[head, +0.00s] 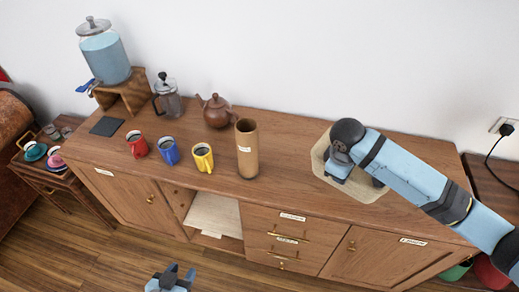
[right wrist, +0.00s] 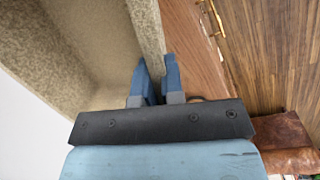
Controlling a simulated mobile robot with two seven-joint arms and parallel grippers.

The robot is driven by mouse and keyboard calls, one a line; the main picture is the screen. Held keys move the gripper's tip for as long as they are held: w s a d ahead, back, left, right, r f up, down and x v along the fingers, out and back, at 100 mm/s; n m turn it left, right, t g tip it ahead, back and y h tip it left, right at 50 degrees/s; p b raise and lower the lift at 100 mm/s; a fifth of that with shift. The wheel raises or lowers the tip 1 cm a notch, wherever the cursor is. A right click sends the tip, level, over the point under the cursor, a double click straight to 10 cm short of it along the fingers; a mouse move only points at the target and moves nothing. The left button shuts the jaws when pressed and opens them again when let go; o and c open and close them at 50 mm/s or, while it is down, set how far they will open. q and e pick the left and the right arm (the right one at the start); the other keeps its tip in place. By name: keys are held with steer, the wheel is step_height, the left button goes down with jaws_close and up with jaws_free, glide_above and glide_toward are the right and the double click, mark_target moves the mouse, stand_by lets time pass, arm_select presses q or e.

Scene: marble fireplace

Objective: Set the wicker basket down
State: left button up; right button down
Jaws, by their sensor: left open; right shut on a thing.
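The wicker basket (head: 362,193) is beige and shows in the head view at the right part of the sideboard top, partly covered by my right arm. I cannot tell whether its bottom touches the wood. My right gripper (head: 352,177) is at the basket, its fingers partly hidden by the wrist. In the right wrist view the fingers (right wrist: 157,80) are shut on the basket's wall, one on each side, and the basket's inside (right wrist: 85,45) shows to the left. My left gripper (head: 171,277) is open and empty at the bottom edge of the head view, in front of the sideboard.
The wooden sideboard (head: 290,175) carries a bamboo tube (head: 247,150), red (head: 137,145), blue (head: 168,151) and yellow (head: 203,158) mugs, a teapot (head: 216,112), a French press (head: 168,97) and a drink dispenser (head: 105,55). Bare wood lies between tube and basket.

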steer(key=w+a+r+n+t+y+b, duration=0.1)
steer(key=w+r+n+y+b, duration=0.1)
steer(key=w+r+n, duration=0.95)
steer(key=s+f, duration=0.1)
steer(key=f, duration=0.6)
steer(key=f+n, duration=0.1)
steer(key=f, duration=0.7)
steer(key=s+f+n+p, duration=0.1)
steer(key=f, duration=0.6)
steer(key=shift+s+a+f, duration=0.1)
steer(key=shift+s+f, duration=0.05)
steer(key=shift+s, duration=0.2)
steer(key=c, duration=1.2)
jaws_free()
steer(key=shift+f, duration=0.15)
steer(key=shift+c, duration=0.2)
